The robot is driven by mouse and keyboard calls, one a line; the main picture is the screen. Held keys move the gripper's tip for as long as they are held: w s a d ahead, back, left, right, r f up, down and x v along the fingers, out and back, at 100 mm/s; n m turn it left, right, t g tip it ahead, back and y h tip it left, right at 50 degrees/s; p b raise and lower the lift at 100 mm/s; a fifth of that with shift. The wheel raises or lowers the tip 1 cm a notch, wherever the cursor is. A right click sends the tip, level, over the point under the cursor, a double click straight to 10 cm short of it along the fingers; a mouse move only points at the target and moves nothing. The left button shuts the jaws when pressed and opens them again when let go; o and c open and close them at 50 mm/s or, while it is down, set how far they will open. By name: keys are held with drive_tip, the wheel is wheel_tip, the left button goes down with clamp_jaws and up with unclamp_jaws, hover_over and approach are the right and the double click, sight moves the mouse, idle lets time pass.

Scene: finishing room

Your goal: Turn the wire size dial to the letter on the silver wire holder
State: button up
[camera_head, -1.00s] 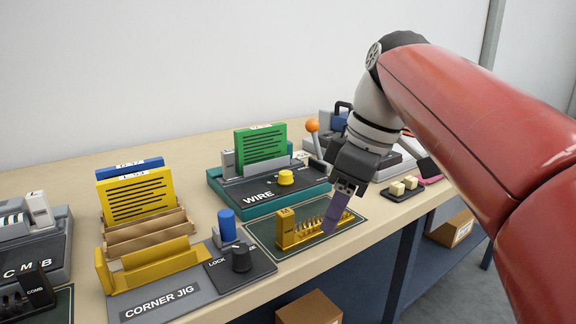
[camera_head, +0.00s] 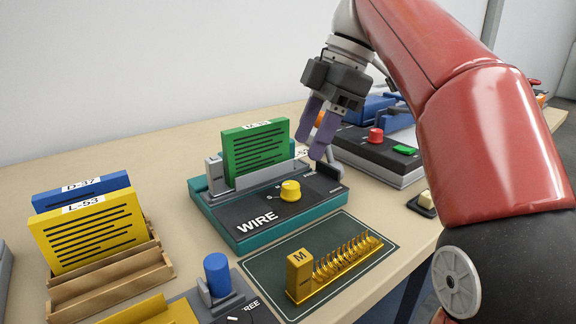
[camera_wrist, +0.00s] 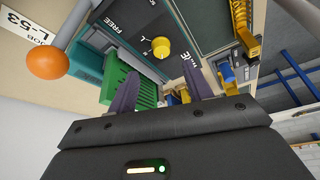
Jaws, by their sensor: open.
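The wire size dial, a yellow knob (camera_head: 290,190), sits on the black top of the teal-based WIRE machine (camera_head: 243,228). It also shows in the wrist view (camera_wrist: 161,47); the small letters around it are unreadable. A gold-coloured wire holder (camera_head: 299,278) with the letter M and a row of wire loops lies on a dark mat (camera_head: 262,270) in front of the machine. I see no silver wire holder. My gripper (camera_head: 308,148) is open and empty, above the right rear of the machine, to the right of the dial and apart from it.
A green booklet (camera_head: 250,155) stands upright in the WIRE machine. An orange-ball lever (camera_wrist: 46,63) is close to my gripper. A black-topped machine with a red knob (camera_head: 376,135) stands to the right. Blue and yellow booklets stand in a wooden rack (camera_head: 125,272) at left.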

sight(291, 184)
drive_tip(key=b+x, duration=0.3)
drive_tip(key=x, duration=0.4)
drive_tip(key=shift+s+a+f, duration=0.1)
drive_tip(key=shift+s+f, duration=0.05)
drive_tip(key=shift+f, duration=0.1)
drive_tip(key=c, duration=1)
drive_tip(key=shift+o, duration=0.2)
